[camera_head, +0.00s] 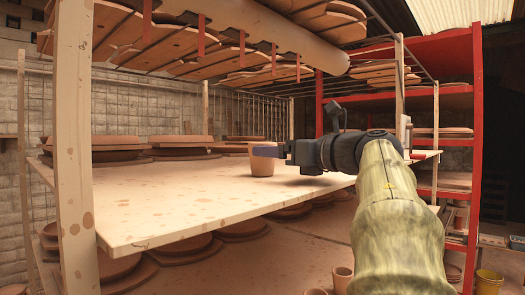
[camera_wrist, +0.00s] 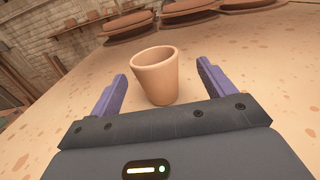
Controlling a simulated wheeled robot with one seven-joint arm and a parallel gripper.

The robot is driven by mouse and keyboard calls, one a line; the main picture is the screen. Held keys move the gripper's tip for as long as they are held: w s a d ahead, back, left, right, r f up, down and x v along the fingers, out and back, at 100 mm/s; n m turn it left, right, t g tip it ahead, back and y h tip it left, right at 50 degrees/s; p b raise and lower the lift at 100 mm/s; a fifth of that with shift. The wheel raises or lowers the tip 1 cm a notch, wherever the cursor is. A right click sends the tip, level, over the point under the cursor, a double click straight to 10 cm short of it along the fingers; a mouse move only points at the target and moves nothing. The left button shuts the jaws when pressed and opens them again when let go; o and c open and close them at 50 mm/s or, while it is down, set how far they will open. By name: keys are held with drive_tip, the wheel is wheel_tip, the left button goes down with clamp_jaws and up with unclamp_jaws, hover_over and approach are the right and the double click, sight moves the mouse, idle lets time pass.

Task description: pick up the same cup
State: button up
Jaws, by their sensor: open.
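A plain tan clay cup (camera_wrist: 158,78) stands upright and empty on the speckled wooden shelf (camera_wrist: 60,125). In the wrist view it sits between and slightly beyond the two purple fingers of my gripper (camera_wrist: 163,84). The fingers are open, with a visible gap on each side of the cup. In the head view the cup (camera_head: 263,161) stands on the same shelf (camera_head: 200,200), with my gripper (camera_head: 268,153) reaching level from the right. A finger hides part of the cup's upper side there.
Stacked round clay pieces (camera_head: 182,146) lie at the back of the shelf. A wooden post (camera_head: 76,150) stands at the left front, and a roller (camera_head: 260,28) hangs overhead. A red rack (camera_head: 475,130) is at the right. The shelf's front is clear.

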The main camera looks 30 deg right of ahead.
drive_tip(key=shift+w+a, duration=0.25)
drive_tip(key=shift+w, duration=0.3)
drive_tip(key=shift+w+a+r+p, duration=0.2)
drive_tip(key=shift+w+p, duration=0.15)
drive_tip(key=shift+p, duration=0.2)
drive_tip(key=p+x, duration=0.1)
drive_tip(key=x, duration=0.1)
drive_tip(key=p+x, duration=0.1)
drive_tip(key=p, duration=0.1)
drive_tip(key=shift+w+a+f, duration=0.1)
drive_tip(key=shift+w+a, duration=0.2)
drive_tip(key=shift+a, duration=0.1)
drive_tip(key=shift+w+f, duration=0.2)
drive_tip(key=shift+w, duration=0.15)
drive_tip(key=shift+s, duration=0.1)
